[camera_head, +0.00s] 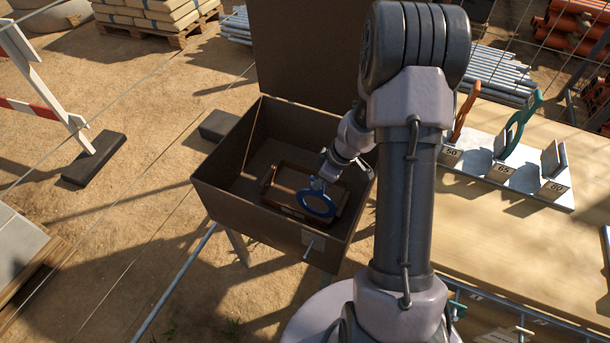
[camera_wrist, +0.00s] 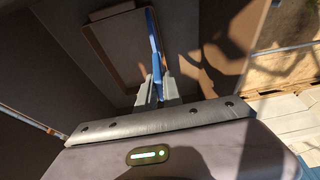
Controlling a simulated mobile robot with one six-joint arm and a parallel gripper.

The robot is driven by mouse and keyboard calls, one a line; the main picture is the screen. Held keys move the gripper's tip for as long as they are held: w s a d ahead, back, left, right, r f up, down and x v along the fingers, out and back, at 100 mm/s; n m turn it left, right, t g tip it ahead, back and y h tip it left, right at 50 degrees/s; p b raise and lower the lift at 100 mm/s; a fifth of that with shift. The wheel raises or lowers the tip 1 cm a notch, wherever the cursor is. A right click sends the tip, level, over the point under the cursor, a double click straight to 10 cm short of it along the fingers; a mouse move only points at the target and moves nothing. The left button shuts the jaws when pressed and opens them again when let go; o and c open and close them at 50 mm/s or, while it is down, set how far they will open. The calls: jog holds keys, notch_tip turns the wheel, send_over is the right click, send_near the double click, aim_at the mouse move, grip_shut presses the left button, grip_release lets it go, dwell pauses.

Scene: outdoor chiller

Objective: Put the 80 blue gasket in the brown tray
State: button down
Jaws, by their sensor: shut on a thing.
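A blue ring gasket (camera_head: 317,203) is held by my gripper (camera_head: 318,184) over the brown tray (camera_head: 284,212). The tray sits inside a dark open box (camera_head: 238,212). In the wrist view the gasket (camera_wrist: 155,50) is seen edge-on between the fingers of my gripper (camera_wrist: 158,92), with the tray (camera_wrist: 98,40) just beyond it. Whether the gasket touches the tray floor I cannot tell. My arm covers part of the box's right side.
A rack (camera_head: 505,165) on the wooden table (camera_head: 490,240) has slots marked 50, 65 and 80; orange and teal gaskets stand at 50 and 65. No ring shows at 80. The box's raised lid (camera_head: 305,50) stands behind it.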

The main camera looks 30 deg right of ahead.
jog(key=w+f+b, duration=0.1)
jog(key=w+f, duration=0.1)
jog(key=w, duration=0.3)
jog(key=w+d+f+b, duration=0.1)
jog(key=w+f+b, duration=0.1)
jog(key=w, duration=0.4)
jog(key=shift+w+d+f, duration=0.2)
jog(key=shift+d+f, duration=0.05)
jog(key=shift+f, duration=0.2)
jog(key=c, duration=1.5)
grip_release()
